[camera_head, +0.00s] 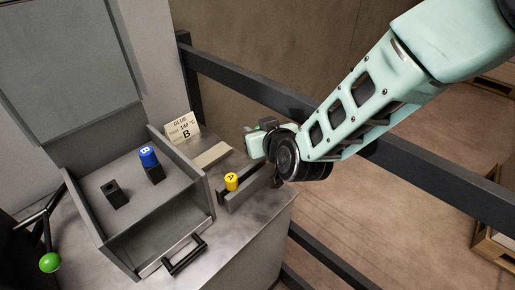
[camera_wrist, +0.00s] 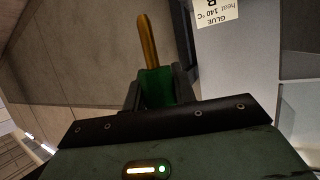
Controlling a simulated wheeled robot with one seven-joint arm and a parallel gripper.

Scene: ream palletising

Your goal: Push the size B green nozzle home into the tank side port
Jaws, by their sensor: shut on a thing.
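The green nozzle (camera_wrist: 157,88) shows in the wrist view, with a long brass tip (camera_wrist: 149,38) pointing up and away from my gripper. My gripper (camera_wrist: 158,95) is shut around its green body, with a dark finger on each side. In the head view, my gripper (camera_head: 262,140) hangs over the back right part of the bench, and the nozzle cannot be made out there. No letter shows on the green body. I cannot make out the tank side port in either view.
An open grey box (camera_head: 160,235) holds a blue B nozzle (camera_head: 149,157) on a black block and an empty black holder (camera_head: 115,193). A yellow A nozzle (camera_head: 231,182) stands by a low rack. A glue card (camera_head: 183,128) reads B. A dark rail (camera_head: 240,82) runs behind.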

